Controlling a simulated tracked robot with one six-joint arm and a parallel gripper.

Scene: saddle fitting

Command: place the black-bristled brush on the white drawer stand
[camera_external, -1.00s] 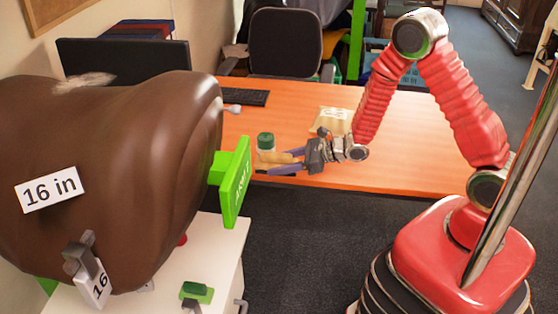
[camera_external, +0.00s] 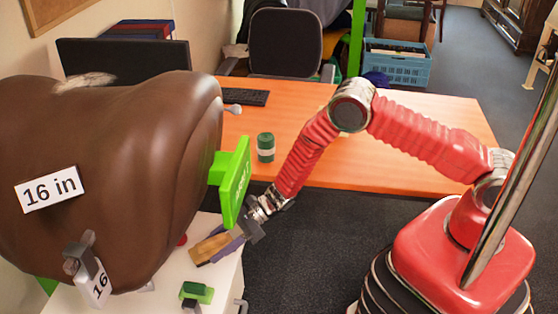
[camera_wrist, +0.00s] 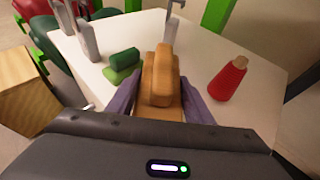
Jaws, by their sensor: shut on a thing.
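My gripper (camera_external: 228,243) is shut on a wooden-backed brush (camera_external: 210,249), which is over the top of the white drawer stand (camera_external: 226,270). In the wrist view the brush (camera_wrist: 162,76) sits between the two purple-grey fingers, with the white top (camera_wrist: 205,50) beneath and around it. Its black bristles are on the hidden underside. I cannot tell whether the brush touches the stand.
On the stand are a green block-like item (camera_external: 196,292) and a red bottle (camera_wrist: 228,80). The brown saddle form (camera_external: 110,180) and a green plate (camera_external: 235,183) stand close to my gripper. A green-lidded jar (camera_external: 265,147) is on the orange desk.

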